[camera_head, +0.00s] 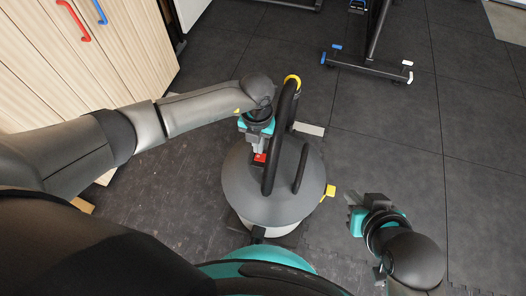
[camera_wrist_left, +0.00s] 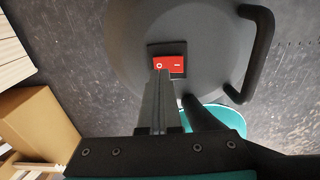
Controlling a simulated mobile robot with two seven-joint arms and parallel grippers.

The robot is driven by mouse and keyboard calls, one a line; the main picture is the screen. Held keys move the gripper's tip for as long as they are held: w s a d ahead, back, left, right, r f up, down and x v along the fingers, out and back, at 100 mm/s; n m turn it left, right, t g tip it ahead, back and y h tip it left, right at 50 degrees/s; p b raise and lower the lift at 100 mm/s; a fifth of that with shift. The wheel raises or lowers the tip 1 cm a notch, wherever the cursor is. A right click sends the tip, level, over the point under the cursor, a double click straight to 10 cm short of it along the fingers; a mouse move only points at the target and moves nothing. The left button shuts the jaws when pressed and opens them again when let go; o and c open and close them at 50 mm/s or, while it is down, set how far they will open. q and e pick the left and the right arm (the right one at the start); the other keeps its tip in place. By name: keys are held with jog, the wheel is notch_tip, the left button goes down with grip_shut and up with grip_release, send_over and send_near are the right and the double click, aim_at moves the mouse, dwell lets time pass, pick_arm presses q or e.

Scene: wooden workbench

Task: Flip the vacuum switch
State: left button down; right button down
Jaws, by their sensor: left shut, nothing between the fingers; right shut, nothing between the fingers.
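The vacuum (camera_head: 236,188) is a round grey canister with a black hose and a black handle on top, standing on the dark floor. Its red rocker switch (camera_head: 259,158) shows on the top, and in the left wrist view the switch (camera_wrist_left: 172,65) has marks "O" and "–" in a black frame. My left gripper (camera_head: 257,150) is shut and empty, its tips right at the switch. In the left wrist view the shut fingers (camera_wrist_left: 160,76) overlap the switch's lower left edge; I cannot tell whether they touch it. My right gripper (camera_head: 359,212) is shut and empty, right of the vacuum.
Wooden cabinets (camera_head: 120,45) with red and blue handles stand at the upper left. A cardboard box (camera_wrist_left: 38,125) shows at the left in the left wrist view. A black wheeled stand (camera_head: 368,67) is at the upper right. The floor at the right is mostly clear.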

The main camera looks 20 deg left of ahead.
notch_tip(320, 180, up, 4)
jog(key=p, duration=0.3)
jog(key=shift+r+p, duration=0.2)
jog(key=shift+p, duration=0.2)
